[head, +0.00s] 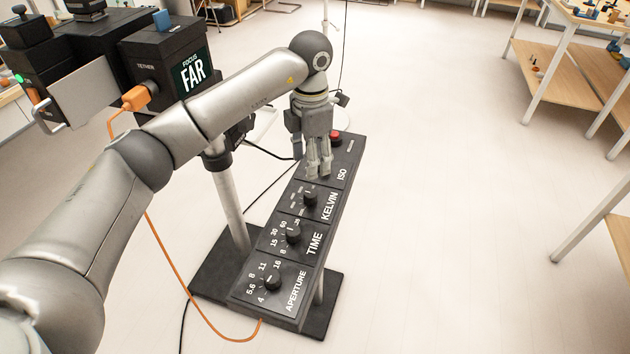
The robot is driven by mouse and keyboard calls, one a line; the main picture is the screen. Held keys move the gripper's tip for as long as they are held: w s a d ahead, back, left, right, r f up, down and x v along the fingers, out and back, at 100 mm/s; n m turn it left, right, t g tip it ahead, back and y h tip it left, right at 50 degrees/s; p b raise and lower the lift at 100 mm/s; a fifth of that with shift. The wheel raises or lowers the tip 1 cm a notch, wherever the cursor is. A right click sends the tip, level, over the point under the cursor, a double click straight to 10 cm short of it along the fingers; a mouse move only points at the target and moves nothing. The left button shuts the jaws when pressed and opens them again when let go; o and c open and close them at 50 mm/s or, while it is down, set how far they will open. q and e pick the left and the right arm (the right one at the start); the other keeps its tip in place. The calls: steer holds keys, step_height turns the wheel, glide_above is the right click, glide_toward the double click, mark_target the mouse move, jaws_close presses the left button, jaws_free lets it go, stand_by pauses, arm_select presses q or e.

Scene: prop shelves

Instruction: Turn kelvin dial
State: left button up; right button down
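The kelvin dial (310,199) is a black knob on the KELVIN section of a dark, slanted control panel (297,322), seen in the head view. My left gripper (319,172) points down over the ISO section, just beyond the kelvin dial, and looks apart from it. Its two fingers look close together with a narrow gap, but the angle hides how far they are open. Nothing shows between them. The ISO section's own dial is not visible; the gripper covers part of that area. My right gripper is out of view.
The time dial (293,236) and aperture dial (272,283) sit nearer on the panel. A red button (335,138) is at its far end. A black camera prop (165,65) with an orange cable (136,98) stands at upper left. Open floor lies right, with wooden tables (570,80) beyond.

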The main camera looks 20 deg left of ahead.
mark_target(310, 193)
arm_select(q)
steer(key=f, duration=0.4)
steer(key=s+f+p, duration=0.1)
steer(key=shift+f, duration=0.4)
step_height(310, 193, down, 4)
steer(key=shift+w+r+p, duration=0.1)
steer(key=shift+p, duration=0.3)
steer(key=shift+f, duration=0.2)
steer(key=shift+c, duration=0.4)
steer(key=c, duration=1)
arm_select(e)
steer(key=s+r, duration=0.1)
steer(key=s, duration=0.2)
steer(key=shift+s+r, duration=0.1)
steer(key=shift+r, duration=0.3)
